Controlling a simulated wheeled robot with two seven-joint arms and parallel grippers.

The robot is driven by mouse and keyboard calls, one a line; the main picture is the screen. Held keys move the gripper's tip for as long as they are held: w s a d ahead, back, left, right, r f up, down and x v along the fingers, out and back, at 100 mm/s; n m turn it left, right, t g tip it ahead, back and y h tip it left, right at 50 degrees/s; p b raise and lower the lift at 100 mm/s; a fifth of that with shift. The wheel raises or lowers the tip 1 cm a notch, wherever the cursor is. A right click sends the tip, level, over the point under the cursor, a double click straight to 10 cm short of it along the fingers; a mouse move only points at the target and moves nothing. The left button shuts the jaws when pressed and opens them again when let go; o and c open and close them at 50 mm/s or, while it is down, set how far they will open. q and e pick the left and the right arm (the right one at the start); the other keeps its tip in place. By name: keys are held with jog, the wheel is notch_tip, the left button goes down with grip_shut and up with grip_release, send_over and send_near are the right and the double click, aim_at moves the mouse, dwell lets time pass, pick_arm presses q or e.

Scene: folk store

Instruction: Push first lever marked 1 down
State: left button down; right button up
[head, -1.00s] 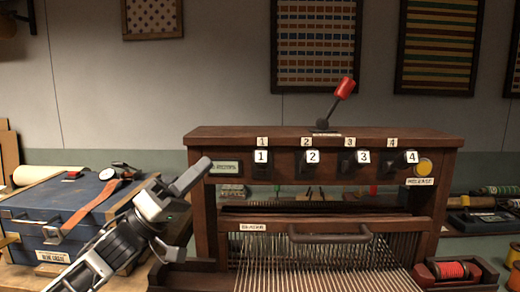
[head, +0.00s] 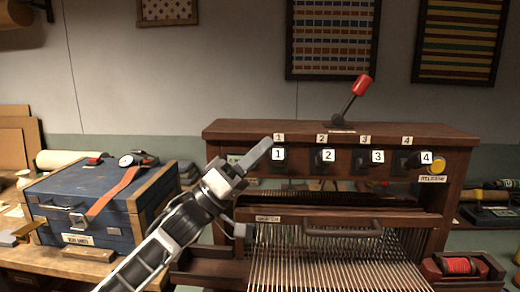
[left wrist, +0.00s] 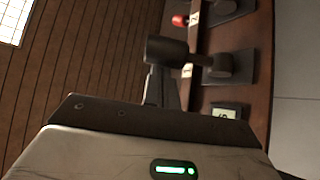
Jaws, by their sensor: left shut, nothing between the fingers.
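The dark lever marked 1 (head: 279,157) is the leftmost of the levers on the front of the wooden loom box (head: 340,132). It carries a white 1 tag, and another 1 label sits above it. My left gripper (head: 262,153) is shut and empty, its fingertips right beside the lever's left side and near its top. In the left wrist view, a dark cylindrical lever knob (left wrist: 167,52) juts out close over the narrow fingers (left wrist: 153,86). I cannot tell whether they touch it. My right gripper is not in view.
Levers marked 2 (head: 325,157), 3 (head: 374,158) and 4 (head: 420,160) stand to the right in the same row. A red-knobbed lever (head: 361,86) rises from the box top. A blue case (head: 85,205) stands at left. Warp threads (head: 330,262) stretch below.

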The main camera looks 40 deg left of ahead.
pick_arm(q)
jog(key=shift+f, duration=0.15)
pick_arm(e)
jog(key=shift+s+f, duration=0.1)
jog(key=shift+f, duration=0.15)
pick_arm(q)
jog(key=shift+s+d+f+m+h+b, duration=0.1)
jog(key=shift+s+f+m+h+b, duration=0.05)
jog(key=shift+m+h+b, duration=0.65)
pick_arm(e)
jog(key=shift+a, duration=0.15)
pick_arm(q)
jog(key=shift+f+m+g+h, duration=0.1)
jog(key=shift+m+g+h, duration=0.2)
jog(key=shift+m+g, duration=0.15)
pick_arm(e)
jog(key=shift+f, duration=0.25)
